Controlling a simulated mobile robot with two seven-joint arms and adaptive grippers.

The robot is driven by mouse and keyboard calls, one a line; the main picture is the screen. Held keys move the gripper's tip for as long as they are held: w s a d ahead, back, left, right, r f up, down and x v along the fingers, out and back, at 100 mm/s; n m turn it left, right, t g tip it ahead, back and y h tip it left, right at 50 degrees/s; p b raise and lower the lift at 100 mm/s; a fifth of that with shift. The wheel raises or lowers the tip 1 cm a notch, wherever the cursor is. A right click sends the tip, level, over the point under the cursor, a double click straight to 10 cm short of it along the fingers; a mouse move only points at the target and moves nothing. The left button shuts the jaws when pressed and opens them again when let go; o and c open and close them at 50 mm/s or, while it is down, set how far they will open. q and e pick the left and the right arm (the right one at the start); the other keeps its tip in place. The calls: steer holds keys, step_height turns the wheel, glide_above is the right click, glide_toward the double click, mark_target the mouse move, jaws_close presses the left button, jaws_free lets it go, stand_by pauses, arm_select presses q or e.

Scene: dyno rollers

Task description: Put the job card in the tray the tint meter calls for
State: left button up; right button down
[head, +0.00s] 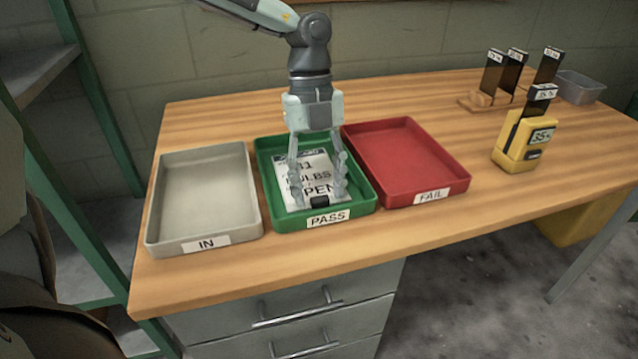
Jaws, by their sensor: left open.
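The white job card (318,170) lies in the green tray (269,155) labelled PASS; part of its print reads BULBS and OPEN. My left gripper (318,200) is over the card from above, fingers pointing down, open on either side of the card's middle. Its fingers hide part of the card. The yellow tint meter (517,150) stands on the bench at the right, its display reading about 35 percent, with a dark labelled sample in its top. The grey IN tray (205,190) is empty. The red FAIL tray (405,160) is empty. My right gripper is not in view.
A wooden rack (490,103) with several dark labelled samples stands at the back right, next to a clear grey bin (580,87). The wooden bench (400,235) is bare in front of the trays. Green shelving (95,100) stands at the left.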

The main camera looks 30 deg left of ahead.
arm_select(q)
steer(key=v, duration=1.1)
steer(key=shift+r, duration=0.3)
